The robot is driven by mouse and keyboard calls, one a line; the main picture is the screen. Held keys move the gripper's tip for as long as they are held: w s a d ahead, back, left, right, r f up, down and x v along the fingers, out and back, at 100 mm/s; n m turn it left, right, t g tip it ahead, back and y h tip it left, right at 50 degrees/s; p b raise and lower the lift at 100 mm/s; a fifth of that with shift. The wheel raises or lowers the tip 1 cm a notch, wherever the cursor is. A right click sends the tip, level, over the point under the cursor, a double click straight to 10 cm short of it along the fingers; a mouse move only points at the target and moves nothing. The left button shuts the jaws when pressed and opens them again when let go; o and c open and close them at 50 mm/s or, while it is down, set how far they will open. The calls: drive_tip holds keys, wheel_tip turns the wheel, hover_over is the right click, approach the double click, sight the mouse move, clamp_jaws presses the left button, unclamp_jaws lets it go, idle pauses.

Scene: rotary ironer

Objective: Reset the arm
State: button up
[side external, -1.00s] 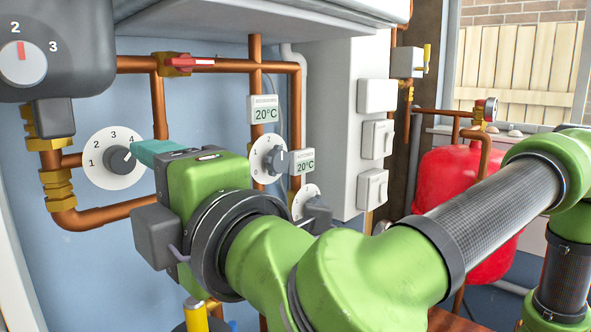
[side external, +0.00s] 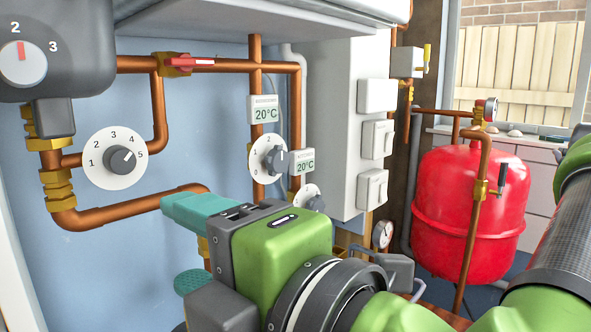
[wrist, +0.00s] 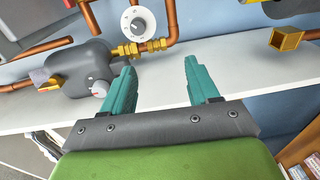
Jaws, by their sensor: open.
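My gripper (side external: 180,208) has teal fingers and stands in front of the blue wall, below the large white numbered dial (side external: 115,158) and apart from it. The dial's grey knob points right, between 4 and 5. A white numbered dial also shows beyond the fingers in the wrist view (wrist: 135,22).
Copper pipes (side external: 130,214) run along the wall close behind my gripper. A dark grey unit with a red-marked dial (side external: 23,64) hangs at upper left. A red tank (side external: 468,210) stands at right.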

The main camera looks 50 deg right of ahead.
drive_tip(key=w+d+f+m+g+h, duration=0.25)
drive_tip(key=d+f+m+g, duration=0.55)
drive_tip(key=d+f, duration=0.75)
drive_tip(key=s+d+f+m+g+y, duration=0.1)
drive_tip(key=d+f+m+y, duration=0.1)
drive_tip(key=d+m, duration=0.5)
drive_tip(key=s+d+f+m+g+y, duration=0.1)
drive_tip(key=d+f+m+y, duration=0.1)
drive_tip(key=d+m, duration=0.5)
drive_tip(key=shift+s+d+f, duration=0.15)
drive_tip(key=shift+d+f, duration=0.1)
drive_tip(key=shift+d, duration=0.15)
